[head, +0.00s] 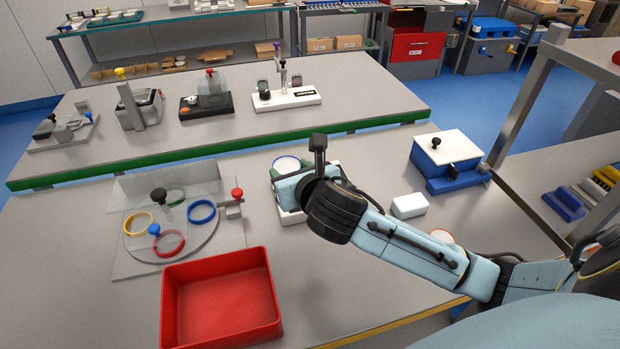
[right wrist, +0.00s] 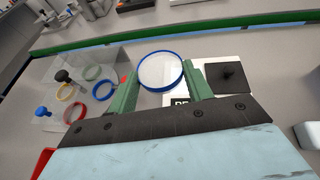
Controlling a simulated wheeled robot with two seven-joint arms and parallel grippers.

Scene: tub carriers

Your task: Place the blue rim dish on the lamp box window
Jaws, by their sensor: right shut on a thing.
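The blue rim dish (right wrist: 161,72) is a shallow pale disc with a blue rim. It sits between the two green fingers of my right gripper (right wrist: 165,82), which is shut on it. The dish also shows in the head view (head: 287,163), just beyond the gripper. Under it is a white box (right wrist: 236,97) with a black square and a partly covered dark label; it looks like the lamp box. The gripper and dish hide much of its top, and I cannot tell whether the dish touches it. My left gripper is not in view.
A clear round stand with coloured rings (head: 202,211) and knobs is on the left. A red tray (head: 220,300) lies in front of it. A white block (head: 409,206) and a blue box with a white lid (head: 447,150) are on the right.

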